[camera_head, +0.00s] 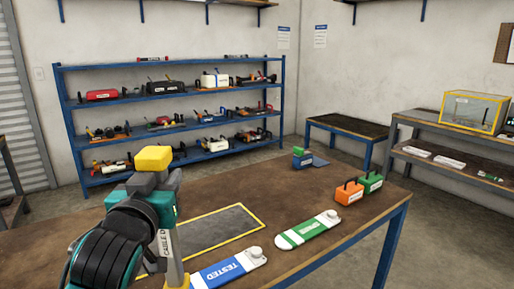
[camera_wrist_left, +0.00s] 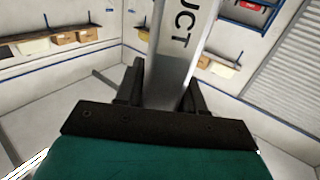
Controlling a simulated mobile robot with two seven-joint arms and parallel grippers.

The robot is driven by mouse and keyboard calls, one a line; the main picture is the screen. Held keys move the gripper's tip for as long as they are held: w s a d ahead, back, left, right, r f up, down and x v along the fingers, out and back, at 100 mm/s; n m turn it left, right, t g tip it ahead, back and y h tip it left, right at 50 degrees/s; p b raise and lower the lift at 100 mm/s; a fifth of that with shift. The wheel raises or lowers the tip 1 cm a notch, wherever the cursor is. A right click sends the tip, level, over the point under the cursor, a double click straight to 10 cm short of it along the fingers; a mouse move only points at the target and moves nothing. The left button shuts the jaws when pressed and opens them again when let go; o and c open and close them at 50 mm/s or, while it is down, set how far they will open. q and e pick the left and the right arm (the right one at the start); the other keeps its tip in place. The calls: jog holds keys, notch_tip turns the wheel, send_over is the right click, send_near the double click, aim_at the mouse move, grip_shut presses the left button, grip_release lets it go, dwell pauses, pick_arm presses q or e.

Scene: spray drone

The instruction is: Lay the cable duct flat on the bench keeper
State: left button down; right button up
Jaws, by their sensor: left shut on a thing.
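The cable duct (camera_head: 168,248) is a light grey bar with dark lettering. In the head view it hangs steeply tilted, close to upright, below my left gripper (camera_head: 165,210), with a yellow part at its low end. In the left wrist view the duct (camera_wrist_left: 182,45) runs between the two dark fingers of my left gripper (camera_wrist_left: 166,88), which is shut on it. A dark grey flat panel with a yellow border (camera_head: 220,228) lies on the bench (camera_head: 330,190), behind and right of the duct; I take it for the keeper. My arm hides its left part. My right gripper is out of view.
A blue and white "TESTED" piece (camera_head: 228,270) lies at the bench's front, right of the duct. A green and white piece (camera_head: 308,230) lies farther right. Orange (camera_head: 348,194) and green (camera_head: 371,183) boxes stand near the right edge. The panel's visible top is bare.

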pick_arm(q)
jog(key=s+a+f, duration=0.1)
jog(key=s+f, duration=0.4)
jog(key=f, duration=0.3)
jog(key=s+a+f, duration=0.1)
jog(key=s+f, duration=0.4)
jog(key=f, duration=0.3)
jog(key=shift+s+f, duration=0.35)
